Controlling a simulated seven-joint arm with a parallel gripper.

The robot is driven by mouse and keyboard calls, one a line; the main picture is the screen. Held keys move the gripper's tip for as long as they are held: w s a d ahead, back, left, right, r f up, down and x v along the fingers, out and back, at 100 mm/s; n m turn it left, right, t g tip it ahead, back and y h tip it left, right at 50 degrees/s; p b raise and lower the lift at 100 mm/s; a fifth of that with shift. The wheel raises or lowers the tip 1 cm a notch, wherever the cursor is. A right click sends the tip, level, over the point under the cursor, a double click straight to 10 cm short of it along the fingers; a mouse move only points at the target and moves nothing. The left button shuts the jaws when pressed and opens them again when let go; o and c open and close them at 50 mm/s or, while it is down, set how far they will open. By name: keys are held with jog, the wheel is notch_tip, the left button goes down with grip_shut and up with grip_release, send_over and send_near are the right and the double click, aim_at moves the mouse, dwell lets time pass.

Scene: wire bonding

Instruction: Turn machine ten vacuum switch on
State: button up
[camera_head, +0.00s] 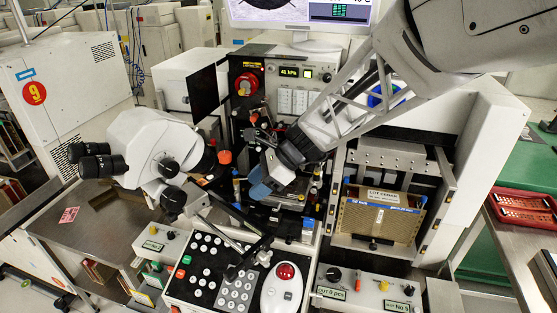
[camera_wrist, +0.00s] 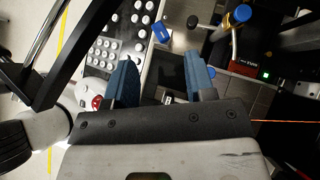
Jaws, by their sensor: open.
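I cannot tell which control is the vacuum switch, and no number ten is readable. My gripper (camera_head: 270,180) hangs over the machine's work area, below the display panel. In the wrist view its two blue fingers (camera_wrist: 162,80) stand wide apart with nothing between them. A small green-lit part (camera_wrist: 266,75) shows on a dark box to their right.
A white microscope (camera_head: 160,150) stands left of my gripper. A keypad panel (camera_head: 215,270) and a white mouse-like device with a red ball (camera_head: 284,285) lie in front. A magazine rack (camera_head: 380,215) is at right.

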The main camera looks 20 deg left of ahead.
aim_at(235, 205)
jog(key=shift+f, duration=0.1)
jog(key=shift+x, duration=3.85)
